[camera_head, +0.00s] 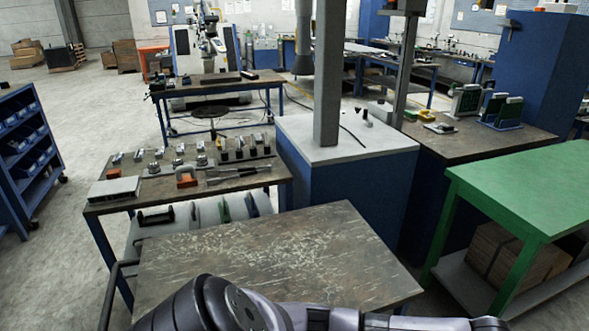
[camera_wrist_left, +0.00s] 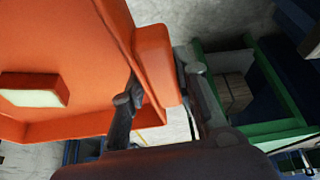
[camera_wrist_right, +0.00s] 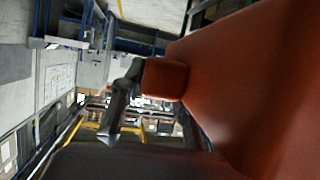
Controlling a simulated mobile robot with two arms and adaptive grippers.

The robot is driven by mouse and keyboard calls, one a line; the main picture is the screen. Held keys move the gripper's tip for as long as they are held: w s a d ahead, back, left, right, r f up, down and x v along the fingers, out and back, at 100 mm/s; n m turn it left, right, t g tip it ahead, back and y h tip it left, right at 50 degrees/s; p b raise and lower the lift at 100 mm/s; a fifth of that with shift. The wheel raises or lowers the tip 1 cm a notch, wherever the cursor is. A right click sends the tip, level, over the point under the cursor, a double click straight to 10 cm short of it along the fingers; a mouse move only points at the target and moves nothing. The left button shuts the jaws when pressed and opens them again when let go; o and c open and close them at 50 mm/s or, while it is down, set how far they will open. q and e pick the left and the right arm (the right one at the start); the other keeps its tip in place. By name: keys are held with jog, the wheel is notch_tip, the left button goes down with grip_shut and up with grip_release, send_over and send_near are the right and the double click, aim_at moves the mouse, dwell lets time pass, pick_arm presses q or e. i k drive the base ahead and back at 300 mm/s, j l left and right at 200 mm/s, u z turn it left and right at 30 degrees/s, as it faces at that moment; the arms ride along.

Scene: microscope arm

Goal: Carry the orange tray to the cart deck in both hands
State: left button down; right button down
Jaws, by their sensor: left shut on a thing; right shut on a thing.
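The orange tray (camera_wrist_left: 75,65) shows large in the left wrist view and is outside the head view. A pale block in an orange surround (camera_wrist_left: 35,90) is on its surface. My left gripper (camera_wrist_left: 160,88) is shut on the tray's edge grip, one finger on each side. In the right wrist view the tray (camera_wrist_right: 255,85) fills the right side. My right gripper (camera_wrist_right: 150,98) is shut on a projecting grip of it; one finger is partly hidden. The likely cart deck, a scratched brown top (camera_head: 270,250) with a dark handle at left, is bare in the head view.
Behind the deck stands a workbench (camera_head: 235,180) crowded with small parts. A grey-topped blue cabinet with a post (camera_head: 345,150) stands behind right. A green table (camera_head: 530,180) is at right and a blue bin rack (camera_head: 25,150) at left. Open floor lies at left.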

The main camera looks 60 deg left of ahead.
aim_at(294, 259)
jog(key=i+u, duration=0.5)
jog(key=u, duration=0.2)
jog(key=i+u, duration=0.2)
jog(key=u, duration=0.15)
jog(key=i+u, duration=0.2)
jog(key=u, duration=0.15)
jog(key=i+u, duration=0.15)
jog(key=u, duration=0.2)
jog(key=i+u, duration=0.2)
jog(key=u, duration=0.85)
